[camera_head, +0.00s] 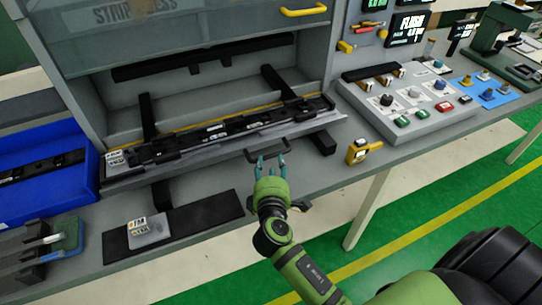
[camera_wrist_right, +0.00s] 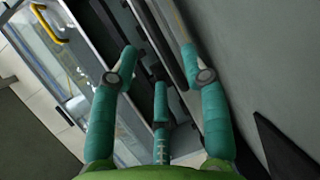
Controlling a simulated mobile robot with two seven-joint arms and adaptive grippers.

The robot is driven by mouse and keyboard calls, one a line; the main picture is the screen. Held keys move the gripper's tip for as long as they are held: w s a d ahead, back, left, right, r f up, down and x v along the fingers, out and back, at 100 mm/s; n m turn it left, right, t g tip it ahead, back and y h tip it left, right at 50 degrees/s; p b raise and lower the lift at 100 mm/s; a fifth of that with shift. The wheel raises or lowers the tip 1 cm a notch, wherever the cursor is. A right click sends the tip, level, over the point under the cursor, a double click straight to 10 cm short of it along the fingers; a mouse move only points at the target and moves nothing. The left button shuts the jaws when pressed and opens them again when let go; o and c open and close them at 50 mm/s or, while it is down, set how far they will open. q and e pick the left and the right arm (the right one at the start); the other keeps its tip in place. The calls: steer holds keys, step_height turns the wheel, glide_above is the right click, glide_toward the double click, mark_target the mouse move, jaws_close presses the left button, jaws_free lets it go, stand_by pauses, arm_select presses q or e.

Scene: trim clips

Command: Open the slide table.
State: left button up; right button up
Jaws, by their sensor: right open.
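The slide table (camera_head: 322,124) is a long grey tray at the base of the grey press, carrying a black trim strip. A dark bar handle (camera_head: 284,148) sits on its front edge. My right gripper (camera_head: 270,161), green with teal fingers, is open just in front of this handle. In the right wrist view, its fingers (camera_wrist_right: 160,60) are spread with the tray's long edge beyond and between them. I cannot tell whether they touch the handle. My left gripper is out of view.
A blue bin (camera_head: 40,200) stands at the left. A black mat with a grey block (camera_head: 148,230) lies in front of the press. A yellow device (camera_head: 362,151) and a button panel (camera_head: 420,100) stand at the right. A yellow handle (camera_head: 303,10) is on the press cover above.

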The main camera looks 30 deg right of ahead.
steer(key=v, duration=0.6)
steer(key=shift+s+a, duration=0.1)
steer(key=shift+s, duration=0.05)
steer(key=s+d+f+m+g+y, duration=0.2)
steer(key=s+d+f+m+g, duration=0.2)
steer(key=s+f+m+g, duration=0.35)
steer(key=s+a+f+m+g+y, duration=0.25)
steer(key=s+a+m+y, duration=0.2)
steer(key=s, duration=0.75)
step_height(320, 180, down, 24)
steer(key=s+g, duration=0.2)
steer(key=s+d+f+g, duration=0.1)
steer(key=s+d+f, duration=0.1)
steer(key=s+f, duration=1.1)
steer(key=s, duration=0.2)
steer(key=shift+s+n, duration=0.25)
steer(key=shift+n, duration=0.15)
